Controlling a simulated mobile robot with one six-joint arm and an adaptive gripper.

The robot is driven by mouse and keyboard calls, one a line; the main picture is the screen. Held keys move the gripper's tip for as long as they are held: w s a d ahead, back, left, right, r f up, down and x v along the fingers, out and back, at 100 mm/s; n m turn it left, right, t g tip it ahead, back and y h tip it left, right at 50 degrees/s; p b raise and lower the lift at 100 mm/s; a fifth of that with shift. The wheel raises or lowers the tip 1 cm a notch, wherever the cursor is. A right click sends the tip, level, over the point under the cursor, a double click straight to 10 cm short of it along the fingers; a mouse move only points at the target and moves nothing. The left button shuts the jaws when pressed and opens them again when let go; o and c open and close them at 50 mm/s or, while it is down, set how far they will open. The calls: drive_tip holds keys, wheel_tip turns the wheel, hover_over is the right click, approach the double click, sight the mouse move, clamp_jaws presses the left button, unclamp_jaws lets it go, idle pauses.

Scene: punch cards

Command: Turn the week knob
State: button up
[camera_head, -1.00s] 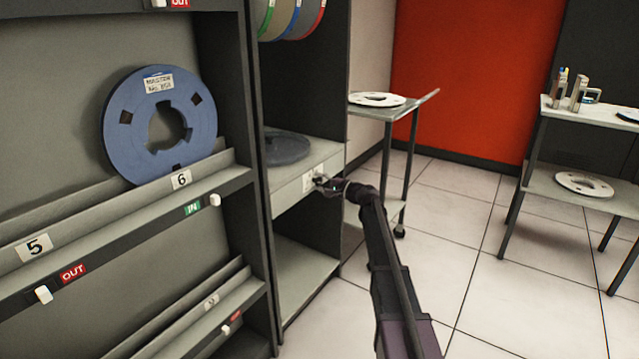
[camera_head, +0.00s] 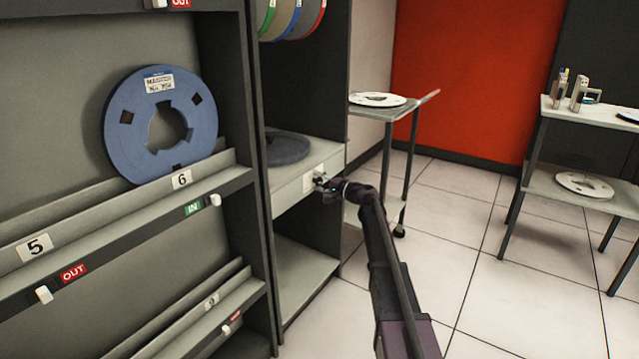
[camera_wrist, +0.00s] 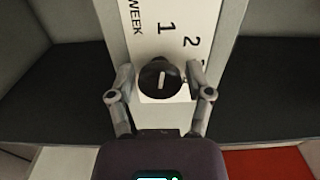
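The week knob (camera_wrist: 160,78) is round and dark with a white line on its face. In the wrist view that line runs nearly straight up and down, toward the printed 1. The knob sits on a white plate (camera_wrist: 155,40) lettered WEEK, with a 1 and a 2. My gripper (camera_wrist: 161,77) is open, one finger on each side of the knob, with a narrow gap showing on both sides. In the head view my gripper (camera_head: 322,184) is at the shelf's front panel and hides most of the knob.
The knob's panel fronts a shelf (camera_head: 325,152) bearing a dark reel (camera_head: 287,149). A rack with a blue reel (camera_head: 200,119) stands to the left. A small table (camera_head: 412,109) is behind my gripper.

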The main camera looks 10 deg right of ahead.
drive_tip(key=shift+s+d, duration=0.15)
idle(0.3)
drive_tip(key=v, duration=1.1)
drive_tip(key=shift+s+d, duration=0.25)
drive_tip(key=shift+d, duration=0.05)
drive_tip(key=s+a+f+n+g+h+p, duration=0.25)
drive_tip(key=s+a+f+g, duration=0.2)
drive_tip(key=s+a, duration=0.35)
drive_tip(key=s+a+f+n+g+h+p, duration=0.15)
drive_tip(key=s+a+f+n+g, duration=0.35)
drive_tip(key=s, duration=0.6)
drive_tip(key=s+d+f+n+g+h+p, duration=0.1)
drive_tip(key=s+f+g+h+p, duration=0.2)
drive_tip(key=s+h, duration=1)
drive_tip(key=s+r+y+p, duration=0.2)
drive_tip(key=r+p, duration=1.6)
drive_tip(key=r, duration=0.1)
drive_tip(key=s+r+y+p, duration=0.2)
drive_tip(key=s+r+p, duration=0.1)
drive_tip(key=r+p, duration=1.6)
drive_tip(key=shift+d+r, duration=0.15)
drive_tip(key=shift+r, duration=0.1)
